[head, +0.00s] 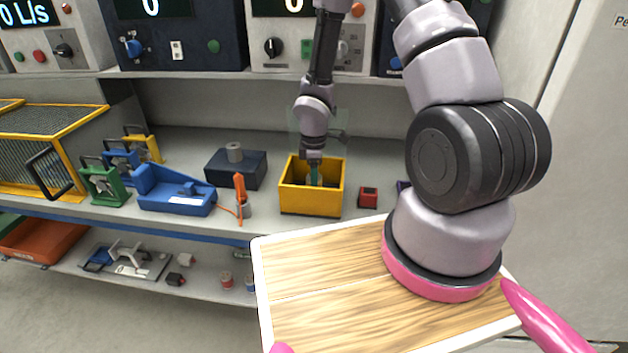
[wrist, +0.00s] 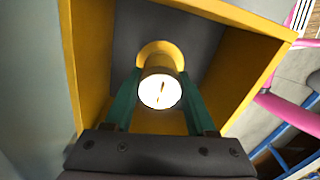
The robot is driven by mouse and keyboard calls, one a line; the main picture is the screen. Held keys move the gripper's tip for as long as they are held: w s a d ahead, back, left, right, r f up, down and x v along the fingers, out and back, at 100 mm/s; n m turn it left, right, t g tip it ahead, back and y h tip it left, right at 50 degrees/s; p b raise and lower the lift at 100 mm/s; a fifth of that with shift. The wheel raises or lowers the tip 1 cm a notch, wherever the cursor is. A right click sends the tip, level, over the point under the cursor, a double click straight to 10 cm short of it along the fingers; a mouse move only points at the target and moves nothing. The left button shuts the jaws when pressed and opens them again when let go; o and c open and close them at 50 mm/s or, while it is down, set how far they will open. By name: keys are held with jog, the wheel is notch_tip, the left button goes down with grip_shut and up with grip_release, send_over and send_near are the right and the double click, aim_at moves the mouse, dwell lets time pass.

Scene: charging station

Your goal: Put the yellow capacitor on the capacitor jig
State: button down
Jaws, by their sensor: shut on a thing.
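My gripper (head: 315,176) reaches straight down into an open yellow box (head: 310,209) on the shelf. In the wrist view, its two green fingers (wrist: 160,84) are shut on the yellow capacitor (wrist: 159,68), one on each side. The capacitor's pale round end (wrist: 158,91) faces the wrist camera. It is inside the box walls (wrist: 88,40); whether it touches the dark floor I cannot tell. In the head view the capacitor is hidden by the box and gripper. Which item is the capacitor jig I cannot tell for sure; a dark block with a grey cylinder (head: 235,153) stands left of the box.
A small red block (head: 368,197) sits right of the box. An orange-handled tool (head: 241,190) and a blue fixture (head: 175,192) are on its left. Green, blue and yellow handled stands (head: 105,185) are farther left. My wooden-topped base fills the front.

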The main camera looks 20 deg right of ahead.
jog(key=shift+c, duration=0.7)
grip_release()
